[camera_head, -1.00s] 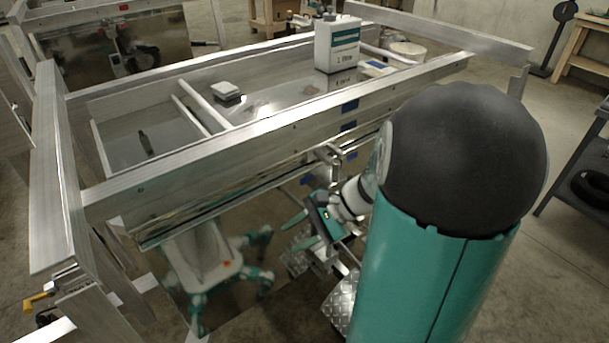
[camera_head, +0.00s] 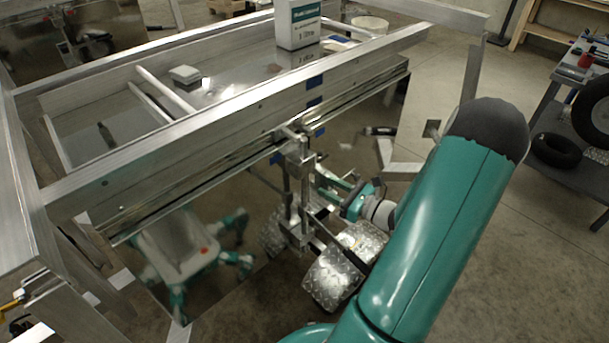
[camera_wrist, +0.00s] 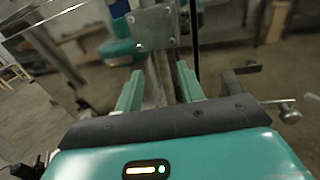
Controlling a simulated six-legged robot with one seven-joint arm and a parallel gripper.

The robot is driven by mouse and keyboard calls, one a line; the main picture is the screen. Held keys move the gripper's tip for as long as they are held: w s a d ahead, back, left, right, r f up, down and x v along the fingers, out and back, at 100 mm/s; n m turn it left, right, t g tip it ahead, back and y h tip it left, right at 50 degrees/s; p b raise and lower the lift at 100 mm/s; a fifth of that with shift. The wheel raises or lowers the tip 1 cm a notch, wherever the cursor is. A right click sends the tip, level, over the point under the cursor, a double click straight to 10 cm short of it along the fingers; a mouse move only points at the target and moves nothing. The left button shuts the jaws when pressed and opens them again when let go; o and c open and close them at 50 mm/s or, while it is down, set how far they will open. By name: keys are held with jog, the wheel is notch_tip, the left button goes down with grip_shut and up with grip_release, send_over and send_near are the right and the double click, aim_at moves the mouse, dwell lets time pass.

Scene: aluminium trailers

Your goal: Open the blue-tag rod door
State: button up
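The trailer's side rail carries several small blue tags (camera_head: 315,82). Below it hangs a mirror-like side panel (camera_head: 235,180), which reflects my body. An upright metal rod assembly (camera_head: 297,180) with a bracket at its top stands in front of the panel, under the tags. My gripper (camera_head: 326,188) is just right of this assembly, at its mid height. In the wrist view my gripper (camera_wrist: 160,72) has its two green fingers apart, with a metal plate and post (camera_wrist: 155,35) ahead of and between them. Contact cannot be told. No separate door handle is clearly seen.
A shelf cart with tyres (camera_head: 555,150) stands at right. Floor between is free.

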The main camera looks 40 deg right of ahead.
aim_at(307, 177)
jog(key=x, duration=0.9)
jog(key=shift+w, duration=0.1)
grip_shut()
